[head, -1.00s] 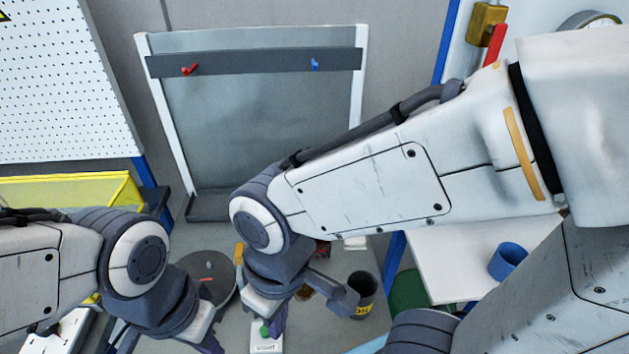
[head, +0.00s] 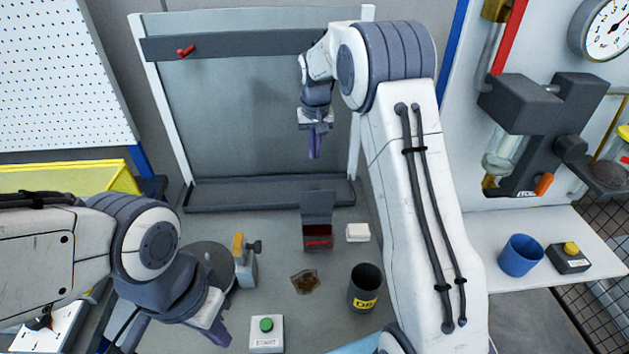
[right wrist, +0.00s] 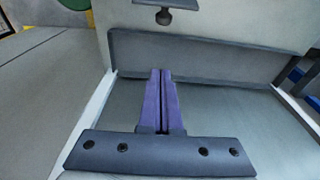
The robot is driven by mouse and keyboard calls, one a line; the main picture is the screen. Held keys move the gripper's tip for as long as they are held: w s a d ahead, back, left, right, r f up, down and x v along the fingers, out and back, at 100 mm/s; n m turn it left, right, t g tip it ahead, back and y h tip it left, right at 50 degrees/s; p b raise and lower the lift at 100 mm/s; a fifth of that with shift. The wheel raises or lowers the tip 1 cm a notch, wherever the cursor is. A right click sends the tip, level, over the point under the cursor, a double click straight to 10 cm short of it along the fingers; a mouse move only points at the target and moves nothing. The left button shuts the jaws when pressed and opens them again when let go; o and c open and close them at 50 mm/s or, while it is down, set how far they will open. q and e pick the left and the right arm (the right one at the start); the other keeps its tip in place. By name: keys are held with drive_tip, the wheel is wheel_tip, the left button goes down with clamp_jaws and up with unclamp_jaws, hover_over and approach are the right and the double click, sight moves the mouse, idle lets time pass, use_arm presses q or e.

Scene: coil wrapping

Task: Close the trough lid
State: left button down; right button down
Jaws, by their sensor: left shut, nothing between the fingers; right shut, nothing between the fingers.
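A small dark box (head: 318,243) with a red inside stands on the bench in the head view. A grey flap (head: 317,205) stands upright at its back; it looks like an open lid, though I cannot tell for sure that this is the trough. My right gripper (head: 314,150) is shut and empty, pointing down above and behind the flap, in front of the grey panel. Its purple fingers also show together in the right wrist view (right wrist: 162,80). My left gripper (head: 220,338) is shut and empty at the lower left, low over the bench's front.
The grey panel (head: 240,120) has a bar with a red hook (head: 186,51). On the bench are a dark round disc (head: 210,258), a yellow-topped clamp (head: 243,262), a green start button (head: 266,325), a dark cup (head: 364,290) and a white block (head: 357,232).

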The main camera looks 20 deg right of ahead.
sight(316, 199)
wheel_tip(316, 199, down, 8)
drive_tip(key=s+p, duration=0.2)
drive_tip(key=p, duration=0.2)
drive_tip(key=shift+s+a, duration=0.35)
drive_tip(key=shift+a, duration=0.05)
drive_tip(key=shift+f, duration=0.15)
